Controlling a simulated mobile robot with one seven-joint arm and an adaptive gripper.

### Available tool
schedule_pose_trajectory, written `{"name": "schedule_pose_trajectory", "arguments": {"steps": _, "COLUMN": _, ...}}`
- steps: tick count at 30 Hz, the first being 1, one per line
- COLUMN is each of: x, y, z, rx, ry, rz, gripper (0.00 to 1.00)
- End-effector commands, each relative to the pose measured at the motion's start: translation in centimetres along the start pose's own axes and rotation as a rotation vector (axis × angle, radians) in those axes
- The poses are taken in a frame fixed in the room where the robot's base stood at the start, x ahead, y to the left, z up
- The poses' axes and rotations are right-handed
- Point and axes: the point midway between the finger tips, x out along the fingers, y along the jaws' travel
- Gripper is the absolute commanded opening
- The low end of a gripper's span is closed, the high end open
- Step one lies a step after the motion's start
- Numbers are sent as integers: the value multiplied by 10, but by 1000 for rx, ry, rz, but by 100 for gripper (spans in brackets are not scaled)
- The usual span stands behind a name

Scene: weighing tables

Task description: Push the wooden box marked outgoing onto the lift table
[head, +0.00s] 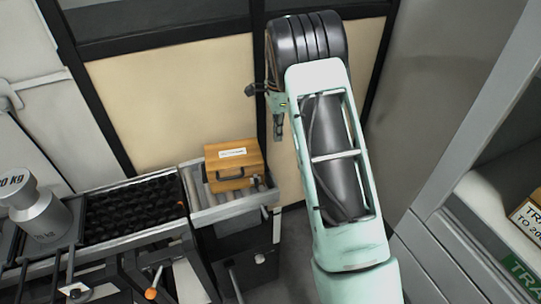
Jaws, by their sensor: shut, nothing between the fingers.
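The wooden box (221,176) has a black handle on its front and a white label on its lid, too small to read. It sits upright on a light grey roller-topped stand (207,217) in the middle of the head view. My gripper (279,138) is shut and empty. It hangs pointing down, behind and to the right of the box in the picture, and looks apart from it. I cannot tell for sure which surface is the lift table; a bed of black rollers (135,208) adjoins the stand on its left.
A steel weight (38,215) marked 20 kg stands at the far left. An orange-tipped lever (151,293) sticks out in front of the black bed. A tan panelled wall (175,90) closes off the back. A grey cabinet (455,215) stands at the right.

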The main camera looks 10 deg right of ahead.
Motion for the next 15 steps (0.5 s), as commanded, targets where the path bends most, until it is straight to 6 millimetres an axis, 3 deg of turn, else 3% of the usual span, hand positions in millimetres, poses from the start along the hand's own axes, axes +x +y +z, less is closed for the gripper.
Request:
{"name": "schedule_pose_trajectory", "arguments": {"steps": 5, "x": 18, "y": 2, "z": 0, "rx": 13, "ry": -5, "rz": 11, "gripper": 0}}
{"name": "schedule_pose_trajectory", "arguments": {"steps": 15, "x": 87, "y": 3, "z": 0, "rx": 10, "ry": -4, "rz": 12, "gripper": 0}}
